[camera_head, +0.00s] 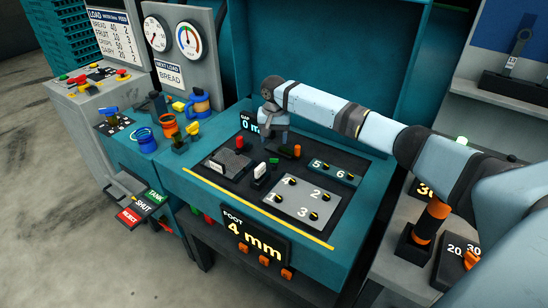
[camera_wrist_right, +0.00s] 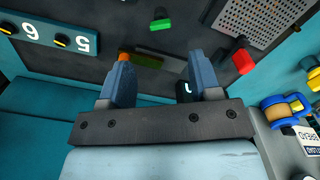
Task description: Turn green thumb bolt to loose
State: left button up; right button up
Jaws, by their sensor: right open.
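A small green piece (camera_head: 274,160), which looks like the green thumb bolt, sits on the dark panel of the teal machine. It also shows in the right wrist view (camera_wrist_right: 162,24), beyond my fingertips and roughly in line with the gap between them. My right gripper (camera_head: 273,135) points down over the back of the panel, behind the green piece. In the wrist view its fingers (camera_wrist_right: 161,62) are apart with nothing held between them. Whether the bolt is tight or loose cannot be told. My left gripper is not in view.
Close by are a red knob (camera_head: 239,144), an orange piece (camera_head: 297,151) and a perforated plate (camera_head: 228,163). A grey plate (camera_head: 303,203) with numbered knobs lies in front. A teal back wall (camera_head: 330,45) rises behind my arm. A side bench stands at right.

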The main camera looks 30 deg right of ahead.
aim_at(274, 161)
notch_tip(274, 161, down, 9)
jog(key=shift+d+r, duration=0.1)
dwell(0.3)
jog(key=c, duration=0.9)
